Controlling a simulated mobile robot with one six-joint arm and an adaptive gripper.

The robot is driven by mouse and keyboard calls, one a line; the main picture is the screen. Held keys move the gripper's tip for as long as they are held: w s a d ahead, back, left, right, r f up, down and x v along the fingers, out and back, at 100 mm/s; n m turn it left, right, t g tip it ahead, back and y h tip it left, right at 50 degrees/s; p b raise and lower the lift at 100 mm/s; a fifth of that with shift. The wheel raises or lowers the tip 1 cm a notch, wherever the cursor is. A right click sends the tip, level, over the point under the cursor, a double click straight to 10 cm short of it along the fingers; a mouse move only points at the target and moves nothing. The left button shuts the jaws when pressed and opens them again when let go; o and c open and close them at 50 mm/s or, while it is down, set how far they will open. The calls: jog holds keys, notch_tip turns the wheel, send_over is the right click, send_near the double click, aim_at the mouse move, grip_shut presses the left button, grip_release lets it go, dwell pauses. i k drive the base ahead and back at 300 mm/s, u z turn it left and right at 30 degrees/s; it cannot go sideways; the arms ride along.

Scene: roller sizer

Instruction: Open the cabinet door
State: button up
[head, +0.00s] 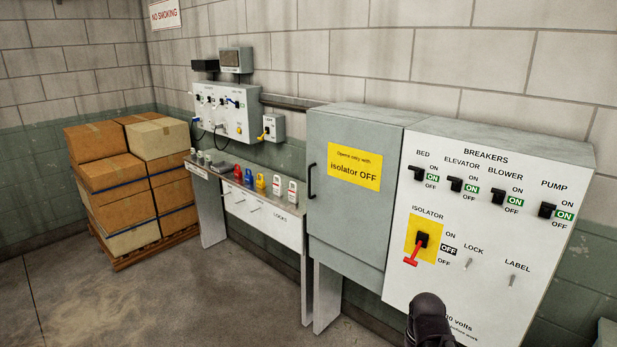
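The grey cabinet door (347,222) is shut, in the middle of the head view. A black bar handle (311,181) runs upright along its left edge. A yellow sign (354,166) on the door reads "Opens only with isolator OFF". A dark rounded part of my arm shows at the bottom edge, in front of the panel. No gripper fingers show, and nothing touches the door handle.
Left of the door, a bench (270,232) holds several coloured locks. A white control panel (226,112) hangs on the wall above it. Boxes (100,157) are stacked on a pallet (157,247) at the far left. The floor in front of the bench is clear.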

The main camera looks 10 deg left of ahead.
aim_at(353, 165)
jog(key=u, duration=0.25)
jog(key=i, duration=1.7)
jog(key=u, duration=0.45)
